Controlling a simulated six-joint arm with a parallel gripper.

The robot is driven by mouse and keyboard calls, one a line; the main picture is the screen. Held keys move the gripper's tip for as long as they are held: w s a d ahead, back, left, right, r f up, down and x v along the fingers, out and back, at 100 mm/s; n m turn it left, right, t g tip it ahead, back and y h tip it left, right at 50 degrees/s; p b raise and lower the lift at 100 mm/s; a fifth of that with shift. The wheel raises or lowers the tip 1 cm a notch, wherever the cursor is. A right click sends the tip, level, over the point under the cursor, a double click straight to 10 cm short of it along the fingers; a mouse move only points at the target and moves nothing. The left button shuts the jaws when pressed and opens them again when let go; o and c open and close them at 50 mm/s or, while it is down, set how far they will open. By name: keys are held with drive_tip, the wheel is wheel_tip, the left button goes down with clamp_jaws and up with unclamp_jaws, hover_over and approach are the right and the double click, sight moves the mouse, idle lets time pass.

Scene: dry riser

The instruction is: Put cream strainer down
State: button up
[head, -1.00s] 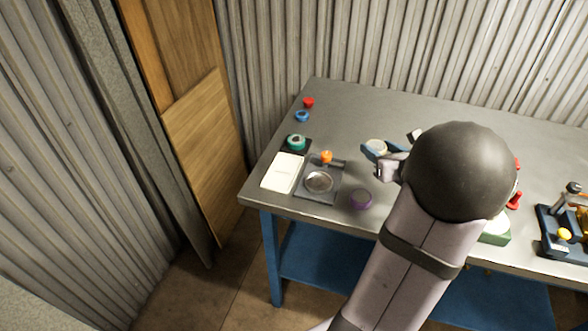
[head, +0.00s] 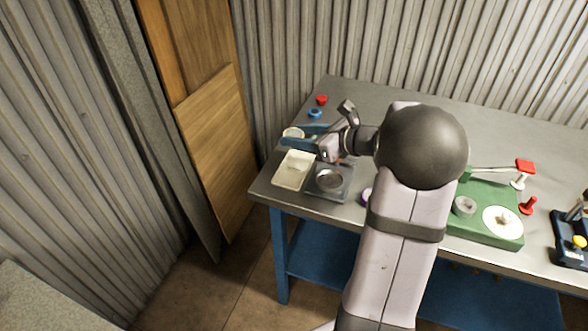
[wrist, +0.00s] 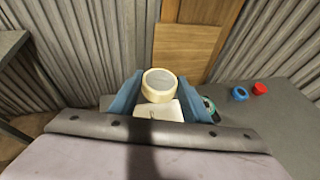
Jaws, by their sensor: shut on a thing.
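The cream strainer (wrist: 160,84) is a round ring with a grey mesh middle. My gripper (wrist: 152,95) has blue fingers, one on each side of the strainer, and is shut on it. In the head view the strainer (head: 293,132) shows at the tips of my gripper (head: 290,138), near the table's left edge. It looks held above the table, close to the white rectangular pad (head: 293,170); the exact height is hard to tell.
A grey stand with a round mesh dish (head: 330,181) is right of the pad. Blue (head: 315,113) and red (head: 321,100) rings lie at the back left. A green fixture (head: 485,230) stands at the right.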

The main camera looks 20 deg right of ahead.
sight(299, 172)
drive_tip(key=shift+f, duration=4.95)
drive_tip(key=shift+f, duration=0.15)
drive_tip(key=shift+f, duration=0.15)
drive_tip(key=o, duration=1)
drive_tip(key=shift+o, duration=0.2)
drive_tip(key=shift+r, duration=0.3)
drive_tip(key=v, duration=1.2)
drive_tip(key=shift+d+f+b, duration=0.1)
drive_tip(key=shift+b, duration=0.25)
